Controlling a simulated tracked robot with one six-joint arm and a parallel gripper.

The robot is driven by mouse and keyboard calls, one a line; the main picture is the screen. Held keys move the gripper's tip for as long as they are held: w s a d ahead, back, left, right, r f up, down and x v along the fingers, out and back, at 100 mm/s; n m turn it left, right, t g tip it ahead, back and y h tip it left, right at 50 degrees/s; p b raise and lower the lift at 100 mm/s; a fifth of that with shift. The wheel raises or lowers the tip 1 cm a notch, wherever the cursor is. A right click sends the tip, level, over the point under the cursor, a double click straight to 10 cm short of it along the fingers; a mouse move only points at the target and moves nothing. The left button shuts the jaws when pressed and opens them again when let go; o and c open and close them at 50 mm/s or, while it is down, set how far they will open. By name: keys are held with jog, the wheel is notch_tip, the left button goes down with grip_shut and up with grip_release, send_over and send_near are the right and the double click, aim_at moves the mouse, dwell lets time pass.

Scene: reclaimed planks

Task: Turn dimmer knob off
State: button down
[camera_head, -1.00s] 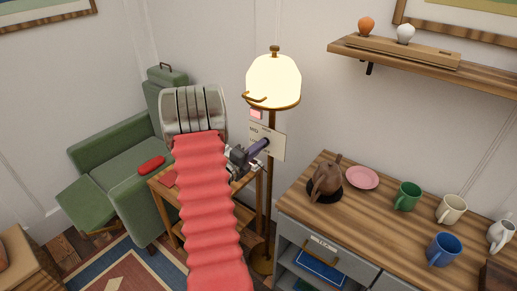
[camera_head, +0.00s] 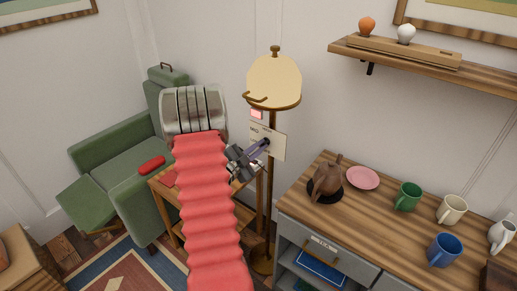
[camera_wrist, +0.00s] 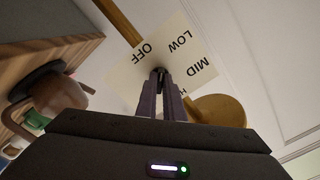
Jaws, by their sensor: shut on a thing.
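The dimmer's cream label plate (camera_head: 277,151) is mounted on the floor lamp's pole and faces my gripper (camera_head: 265,144). In the wrist view the plate (camera_wrist: 193,42) reads OFF, LOW and MID, with a fourth word mostly hidden. My gripper (camera_wrist: 160,78) is shut on the dark dimmer knob (camera_wrist: 159,71) at the plate's middle. The fingers hide most of the knob, so I cannot tell where it points. The lamp shade (camera_head: 274,80) is dull cream and unlit.
A wooden side table (camera_head: 163,190) stands under my arm, with a green armchair (camera_head: 135,157) to the left. A counter (camera_head: 375,213) at right holds a brown teapot (camera_head: 326,181), a pink plate (camera_head: 362,178) and several mugs. A wall shelf (camera_head: 420,57) is above.

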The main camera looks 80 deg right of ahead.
jog(key=n, duration=0.9)
jog(key=shift+w+d, duration=0.1)
jog(key=shift+w, duration=0.2)
jog(key=shift+r+n, duration=0.1)
jog(key=shift+n, duration=0.2)
jog(key=c, duration=2)
grip_release()
jog(key=shift+o, duration=0.7)
jog(key=shift+s, duration=0.1)
jog(key=v, duration=1.4)
